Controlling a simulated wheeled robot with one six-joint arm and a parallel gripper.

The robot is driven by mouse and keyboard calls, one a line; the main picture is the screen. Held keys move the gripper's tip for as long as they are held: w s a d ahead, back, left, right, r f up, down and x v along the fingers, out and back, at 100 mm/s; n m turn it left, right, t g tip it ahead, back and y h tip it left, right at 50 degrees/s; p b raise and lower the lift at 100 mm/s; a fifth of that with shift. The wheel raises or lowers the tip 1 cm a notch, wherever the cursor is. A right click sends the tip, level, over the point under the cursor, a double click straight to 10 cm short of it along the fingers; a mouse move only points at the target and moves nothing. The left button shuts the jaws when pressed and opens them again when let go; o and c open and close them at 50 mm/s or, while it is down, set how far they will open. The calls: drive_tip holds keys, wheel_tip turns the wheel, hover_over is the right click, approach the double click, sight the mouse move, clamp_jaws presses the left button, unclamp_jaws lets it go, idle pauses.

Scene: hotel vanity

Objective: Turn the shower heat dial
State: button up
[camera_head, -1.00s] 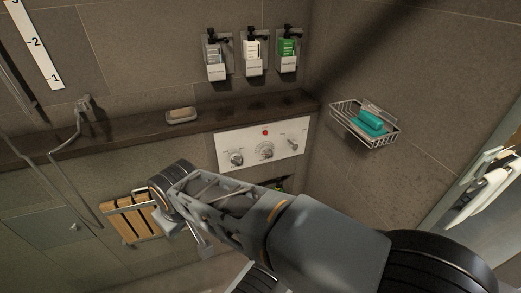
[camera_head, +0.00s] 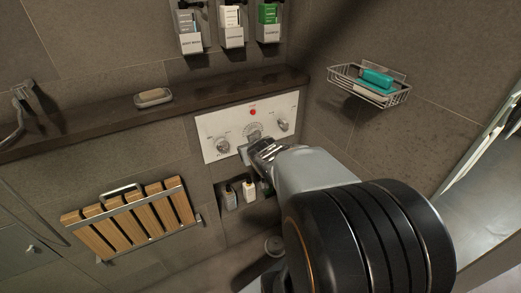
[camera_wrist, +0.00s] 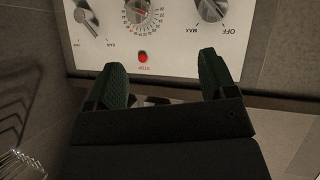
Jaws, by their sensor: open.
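The white control panel (camera_head: 212,124) is on the back wall under the dark ledge. It has a red stop button (camera_head: 252,112) and three controls: a left knob (camera_head: 222,145), a round numbered middle dial (camera_head: 253,130) and a right knob (camera_head: 283,125). The numbered dial (camera_wrist: 138,12) looks like the heat dial. In the wrist view the panel is upside down, and the dial lies at the top, partly cut off. My gripper (camera_wrist: 161,60) is open and empty, its dark green fingers apart on either side of the red button in the picture. In the head view my gripper (camera_head: 251,152) is in front of the panel, below the dial.
The ledge (camera_head: 205,94) holds a soap dish (camera_head: 153,98). Bottle dispensers (camera_head: 231,25) hang above. A wire basket (camera_head: 345,85) is on the right wall. Small bottles (camera_head: 230,197) stand in a niche below the panel. A slatted wooden seat (camera_head: 137,222) is at lower left.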

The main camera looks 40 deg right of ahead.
drive_tip(key=d+f+n+t+y+b, duration=0.2)
drive_tip(key=d+f+t+b, duration=0.5)
drive_tip(key=d+f+b, duration=0.2)
drive_tip(key=w+d+b, duration=0.1)
drive_tip(key=w, duration=1.2)
drive_tip(key=shift+d+r+b, duration=0.3)
drive_tip(key=shift+b, duration=0.1)
drive_tip(key=c, duration=0.9)
drive_tip(key=shift+c, duration=0.2)
